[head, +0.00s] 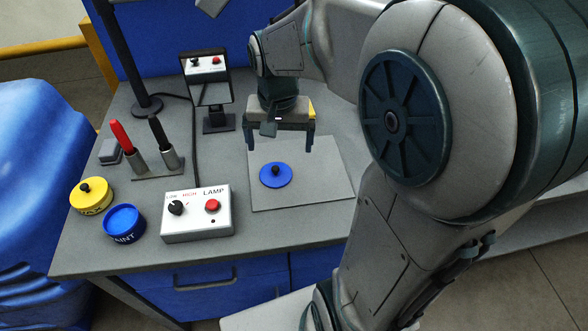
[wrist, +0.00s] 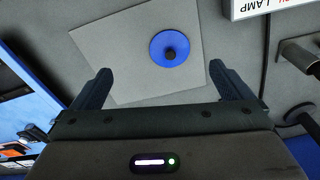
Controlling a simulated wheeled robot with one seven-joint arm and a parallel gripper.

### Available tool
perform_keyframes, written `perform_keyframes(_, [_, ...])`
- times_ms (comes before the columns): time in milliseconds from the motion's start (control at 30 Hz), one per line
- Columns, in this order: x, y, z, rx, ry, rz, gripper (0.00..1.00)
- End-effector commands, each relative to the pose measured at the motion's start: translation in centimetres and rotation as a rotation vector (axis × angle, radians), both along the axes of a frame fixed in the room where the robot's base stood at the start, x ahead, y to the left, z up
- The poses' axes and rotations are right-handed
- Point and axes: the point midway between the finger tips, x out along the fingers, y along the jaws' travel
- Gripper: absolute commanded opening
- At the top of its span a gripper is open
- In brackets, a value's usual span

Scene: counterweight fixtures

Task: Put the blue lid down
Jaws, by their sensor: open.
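The blue lid (head: 272,177) is a flat round disc with a black knob. It lies on a light grey square mat (head: 325,190) on the table, and it also shows in the wrist view (wrist: 158,47). My gripper (head: 279,145) is open and empty, above the far part of the mat and behind the lid. In the wrist view its two fingers (wrist: 165,85) are wide apart, with the lid beyond their tips and nothing between them.
An open blue tin (head: 124,224), a yellow-lidded tin (head: 91,196) and a lamp control box (head: 197,214) stand to the left. Behind them are red- and black-handled tools in a holder (head: 158,170), a small mirror (head: 212,92) and a dark post (head: 124,55). The mat's right part is clear.

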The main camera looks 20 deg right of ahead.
Motion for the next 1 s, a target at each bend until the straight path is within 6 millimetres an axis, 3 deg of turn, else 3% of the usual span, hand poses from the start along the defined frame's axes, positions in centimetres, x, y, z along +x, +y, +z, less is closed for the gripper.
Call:
perform_keyframes(200, [-6.6, 0.0, 1.3, -0.028, -0.098, 0.212, 0.99])
perform_keyframes(400, [-10.4, 0.0, 1.0, -0.043, -0.155, 0.352, 0.99])
perform_keyframes(600, [-11.6, 0.2, 0.7, -0.049, -0.174, 0.400, 0.99])
perform_keyframes(1000, [-11.6, 0.2, 0.7, -0.048, -0.173, 0.399, 0.99])
